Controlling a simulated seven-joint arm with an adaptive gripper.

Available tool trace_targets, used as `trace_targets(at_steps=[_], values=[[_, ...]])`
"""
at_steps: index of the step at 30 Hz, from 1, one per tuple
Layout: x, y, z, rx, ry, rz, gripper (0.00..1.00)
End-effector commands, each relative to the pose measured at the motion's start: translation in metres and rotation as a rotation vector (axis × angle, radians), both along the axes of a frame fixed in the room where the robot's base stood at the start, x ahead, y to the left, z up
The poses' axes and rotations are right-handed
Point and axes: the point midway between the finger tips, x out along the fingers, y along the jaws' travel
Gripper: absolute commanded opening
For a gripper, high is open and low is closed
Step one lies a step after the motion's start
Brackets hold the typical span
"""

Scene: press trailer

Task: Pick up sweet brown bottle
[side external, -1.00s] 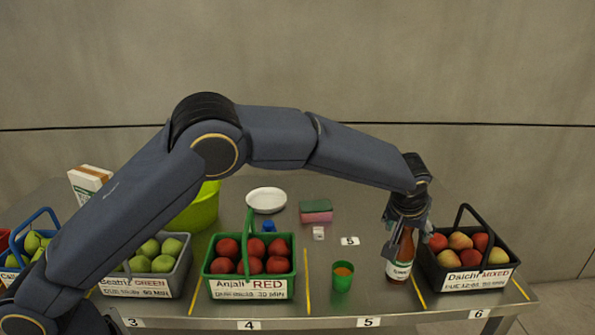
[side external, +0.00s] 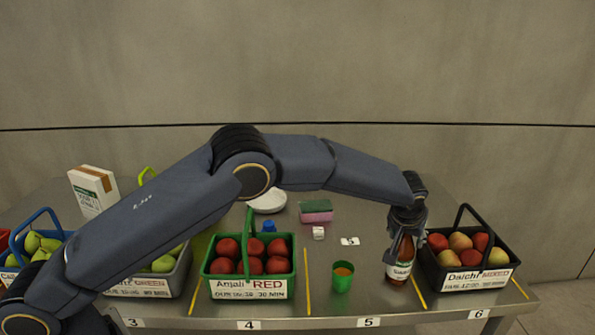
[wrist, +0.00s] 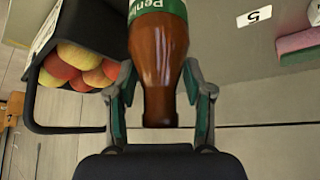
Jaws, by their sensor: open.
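The brown bottle (side external: 402,262) stands upright on the metal table between the green cup and the dark basket of mixed apples. It has a white label with a green band. My gripper (side external: 404,238) is over the bottle's upper part, pointing down. In the wrist view the bottle (wrist: 158,60) lies between the two open fingers of my gripper (wrist: 160,105), with a finger on each side. The fingers hide part of the bottle's neck in the side view. I cannot tell whether either finger touches the glass.
The dark basket of mixed apples (side external: 440,280) stands close on the right, its handle raised; it also shows in the wrist view (wrist: 45,100). A green cup (side external: 342,280) is left of the bottle. A sponge (side external: 316,213) and a small white cube (side external: 318,233) lie further back.

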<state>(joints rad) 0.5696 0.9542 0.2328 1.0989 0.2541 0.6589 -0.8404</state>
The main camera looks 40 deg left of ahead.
Motion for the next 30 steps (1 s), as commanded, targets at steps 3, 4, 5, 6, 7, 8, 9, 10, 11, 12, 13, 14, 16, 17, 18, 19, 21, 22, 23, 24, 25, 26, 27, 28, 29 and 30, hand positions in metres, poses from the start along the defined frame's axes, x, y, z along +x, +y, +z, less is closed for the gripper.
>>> trace_targets(at_steps=[3, 4, 5, 6, 7, 8, 9, 10, 11, 12, 13, 14, 16, 17, 18, 19, 21, 22, 23, 24, 25, 26, 27, 28, 29, 30], values=[[-0.0001, 0.0001, 0.0001, 0.0, 0.0, 0.0, 0.36], [-0.0001, 0.0001, 0.0001, 0.0, 0.0, 0.0, 0.32], [-0.0002, 0.0001, 0.0, 0.0, 0.0, 0.0, 0.29], [-0.0002, 0.0001, -0.0001, 0.0, 0.001, 0.0, 0.25], [-0.0003, 0.0, -0.0002, 0.0, 0.001, 0.0, 0.22], [-0.0004, 0.0, -0.0004, 0.001, 0.001, 0.001, 0.19], [-0.0005, 0.0, -0.0005, 0.0, 0.002, 0.001, 0.15], [-0.0007, 0.0, -0.0007, 0.0, 0.002, 0.001, 0.12], [-0.0007, 0.0, -0.0008, 0.0, 0.002, 0.001, 0.09], [-0.0008, -0.0001, -0.001, 0.0, 0.003, 0.001, 0.04], [-0.0008, -0.0001, -0.0011, 0.0, 0.003, 0.001, 0.01], [-0.001, 0.0, -0.0013, 0.0, 0.003, 0.001, 0.0], [-0.0011, 0.0, -0.0015, 0.001, 0.004, 0.001, 0.0], [-0.0011, 0.0, -0.0016, 0.001, 0.004, 0.001, 0.0], [-0.0011, 0.0, -0.0016, 0.001, 0.004, 0.001, 0.0], [-0.0011, 0.0, -0.0016, 0.001, 0.004, 0.001, 0.0], [-0.0011, 0.0, -0.0016, 0.001, 0.004, 0.001, 0.0], [-0.0011, 0.0, -0.0016, 0.001, 0.004, 0.001, 0.0], [-0.001, 0.0, -0.0017, 0.001, 0.004, 0.0, 0.0], [-0.001, 0.0, -0.0017, 0.001, 0.004, 0.0, 0.0], [-0.0011, 0.0001, -0.0017, 0.001, 0.004, 0.001, 0.0], [-0.0011, 0.0001, -0.0017, 0.001, 0.004, 0.001, 0.0], [-0.0011, 0.0001, -0.0017, 0.001, 0.004, 0.001, 0.0], [-0.0011, 0.0001, -0.0017, 0.001, 0.004, 0.0, 0.0], [-0.0011, 0.0001, -0.0017, 0.001, 0.004, 0.001, 0.0], [-0.0011, 0.0001, -0.0017, 0.001, 0.004, 0.001, 0.0]])
